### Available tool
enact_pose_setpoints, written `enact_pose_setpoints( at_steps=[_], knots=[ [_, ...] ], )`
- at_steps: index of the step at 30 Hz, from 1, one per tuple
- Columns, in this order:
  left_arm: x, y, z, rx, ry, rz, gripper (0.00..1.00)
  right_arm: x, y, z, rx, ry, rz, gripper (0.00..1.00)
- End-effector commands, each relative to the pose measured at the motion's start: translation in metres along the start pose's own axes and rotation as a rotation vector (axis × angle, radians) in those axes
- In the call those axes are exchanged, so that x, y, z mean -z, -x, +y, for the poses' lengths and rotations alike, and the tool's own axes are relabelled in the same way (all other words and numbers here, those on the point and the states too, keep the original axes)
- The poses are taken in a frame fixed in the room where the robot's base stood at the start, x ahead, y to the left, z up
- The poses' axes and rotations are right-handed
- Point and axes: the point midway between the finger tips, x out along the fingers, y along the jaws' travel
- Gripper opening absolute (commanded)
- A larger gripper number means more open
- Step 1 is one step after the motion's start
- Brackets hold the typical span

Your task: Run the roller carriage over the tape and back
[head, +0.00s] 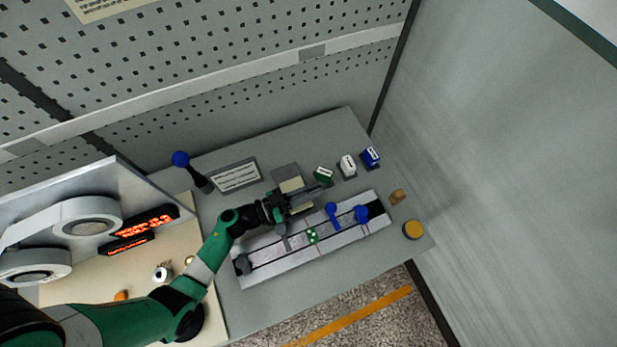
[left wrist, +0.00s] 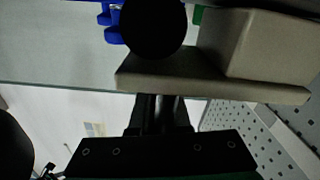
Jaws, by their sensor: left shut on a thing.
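My left gripper (head: 305,199) is over the back edge of the long pale track (head: 275,266), whose dark-lined strip looks like the tape. It is shut on a beige block (head: 301,209), partly hidden by the fingers. In the left wrist view the beige block (left wrist: 245,45) sits on a flat plate, with a black round part (left wrist: 152,28) in front of it. I cannot tell whether this is the roller carriage. A green dotted block (head: 312,235) and two blue-handled parts (head: 332,211) (head: 361,214) are on the track. My right gripper is not in view.
Behind the track stand a lined card (head: 234,176), a blue-topped stick (head: 180,159), and green (head: 324,174), white (head: 347,166) and blue (head: 370,157) blocks. A yellow-topped disc (head: 413,230) is at the right edge. A machine with red displays (head: 146,222) stands left.

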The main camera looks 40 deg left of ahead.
Motion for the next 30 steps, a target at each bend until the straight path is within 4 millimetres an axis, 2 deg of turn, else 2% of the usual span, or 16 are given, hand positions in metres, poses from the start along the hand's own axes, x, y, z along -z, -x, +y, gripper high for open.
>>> enact_pose_setpoints(
  at_steps=[2,10,11,15,25,30],
  knots=[
    [-0.001,0.001,0.008,-0.001,0.001,-0.005,0.00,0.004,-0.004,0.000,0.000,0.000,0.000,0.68],
    [-0.003,0.001,0.007,0.001,-0.002,-0.004,0.00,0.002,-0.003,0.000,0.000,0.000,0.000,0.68],
    [-0.003,0.001,0.007,0.001,-0.001,-0.004,0.20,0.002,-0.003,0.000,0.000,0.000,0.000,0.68],
    [-0.002,0.001,0.007,0.001,-0.001,-0.003,0.45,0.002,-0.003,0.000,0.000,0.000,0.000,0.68],
    [-0.001,0.004,0.006,0.004,-0.001,-0.003,0.45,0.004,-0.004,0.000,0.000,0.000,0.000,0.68],
    [0.001,0.030,0.006,0.009,0.001,-0.003,0.45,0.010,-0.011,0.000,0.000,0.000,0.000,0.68]
  ],
)
